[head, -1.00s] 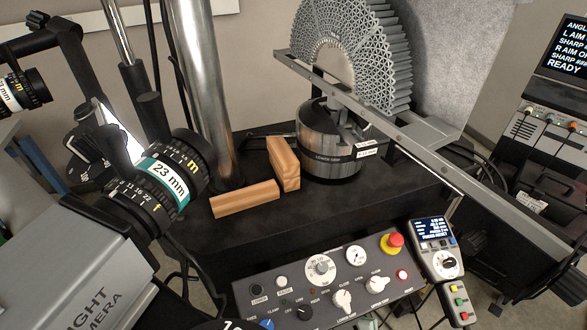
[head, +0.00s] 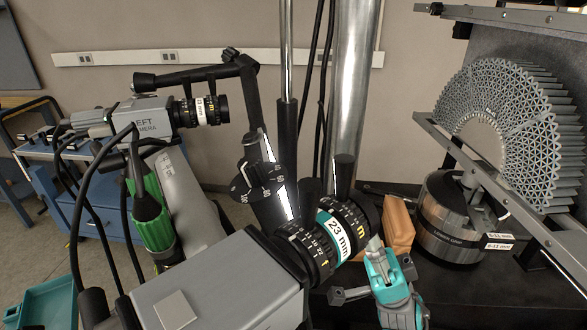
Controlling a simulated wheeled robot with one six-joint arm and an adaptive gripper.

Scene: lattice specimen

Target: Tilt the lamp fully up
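What looks like the lamp is a bright white panel (head: 286,200) in the middle of the head view, on a black arm beside the metal column. A black angle dial (head: 262,180) with white numbers sits at its left edge. I see the panel nearly edge-on, so its exact tilt is hard to read. My gripper (head: 376,248), teal and grey, is at the lower right, beside the 23 mm lens (head: 335,238) of the right camera. It is apart from the panel in the picture, with the lens between them. I cannot tell its finger opening.
The right camera's grey body (head: 225,290) fills the lower middle. The metal column (head: 350,95) stands behind. A wooden block (head: 398,228), the drum-like clamp (head: 452,222) and the lattice specimen (head: 515,130) are at right.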

